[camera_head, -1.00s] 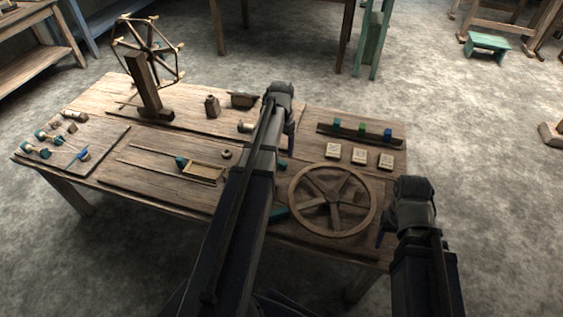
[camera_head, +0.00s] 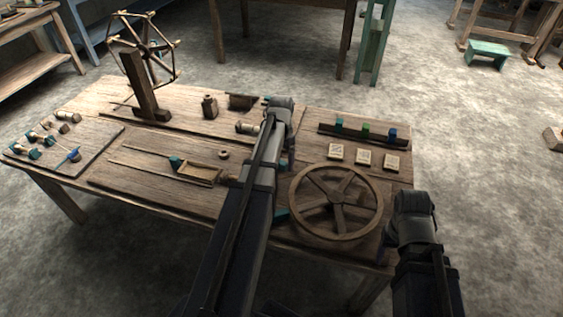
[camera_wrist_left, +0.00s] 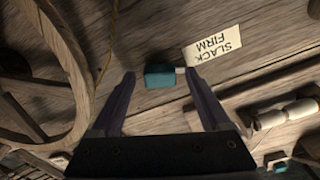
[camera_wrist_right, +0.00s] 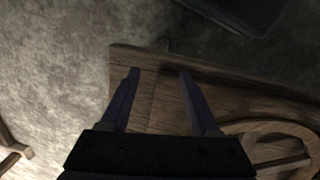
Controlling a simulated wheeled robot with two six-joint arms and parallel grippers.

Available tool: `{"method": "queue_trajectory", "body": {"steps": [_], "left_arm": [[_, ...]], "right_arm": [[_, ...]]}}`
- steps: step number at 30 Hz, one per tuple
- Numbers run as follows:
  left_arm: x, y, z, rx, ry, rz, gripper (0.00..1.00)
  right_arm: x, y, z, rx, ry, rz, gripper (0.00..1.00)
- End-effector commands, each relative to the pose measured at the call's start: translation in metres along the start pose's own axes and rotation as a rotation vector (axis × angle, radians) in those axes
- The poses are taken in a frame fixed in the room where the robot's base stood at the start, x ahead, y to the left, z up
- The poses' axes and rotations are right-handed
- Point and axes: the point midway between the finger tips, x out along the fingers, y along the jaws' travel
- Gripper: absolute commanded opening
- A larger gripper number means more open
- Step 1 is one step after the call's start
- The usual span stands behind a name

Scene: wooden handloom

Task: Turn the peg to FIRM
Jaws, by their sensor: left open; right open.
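The teal peg (camera_wrist_left: 160,76) shows in the left wrist view, lying between the tips of my left gripper (camera_wrist_left: 159,75). The gripper is open, with a gap on both sides of the peg. A pale label (camera_wrist_left: 213,45) reading SLACK and FIRM is beside the peg's thin end. In the head view my left gripper (camera_head: 291,152) points down over the table, and its arm hides the table beneath; I cannot make out the peg there. My right gripper (camera_wrist_right: 158,72) is open and empty by the table's front right corner; it also shows in the head view (camera_head: 386,240).
A spoked wooden wheel (camera_head: 336,202) lies to the right of my left arm. Pale tiles (camera_head: 364,158) and a rack of coloured blocks (camera_head: 366,132) are behind it. A shuttle (camera_head: 197,173) and a yarn winder (camera_head: 145,47) are on the left.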

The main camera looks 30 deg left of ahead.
Motion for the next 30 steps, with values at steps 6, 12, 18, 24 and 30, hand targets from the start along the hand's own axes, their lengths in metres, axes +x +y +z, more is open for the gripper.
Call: {"method": "queue_trajectory", "body": {"steps": [6, 12, 18, 24, 30], "left_arm": [[-0.0002, 0.0000, 0.0000, 0.000, 0.000, 0.000, 0.60], [-0.0002, 0.0000, 0.0000, 0.000, 0.000, 0.000, 0.37], [-0.0001, 0.0000, 0.0001, 0.000, 0.000, 0.000, 0.15], [-0.0001, 0.0000, 0.0001, 0.000, 0.000, 0.000, 0.00], [-0.0001, 0.0000, 0.0000, -0.021, 0.000, 0.000, 0.00]], "right_arm": [[-0.0002, 0.0000, 0.0000, 0.000, 0.000, 0.000, 0.62], [-0.0002, 0.0000, 0.0000, 0.000, 0.000, 0.000, 0.62], [-0.0001, 0.0000, 0.0000, 0.000, 0.000, 0.000, 0.62], [-0.0001, 0.0000, 0.0000, 0.000, 0.000, 0.000, 0.62], [-0.0001, 0.0000, 0.0000, 0.000, 0.000, 0.000, 0.62]]}}
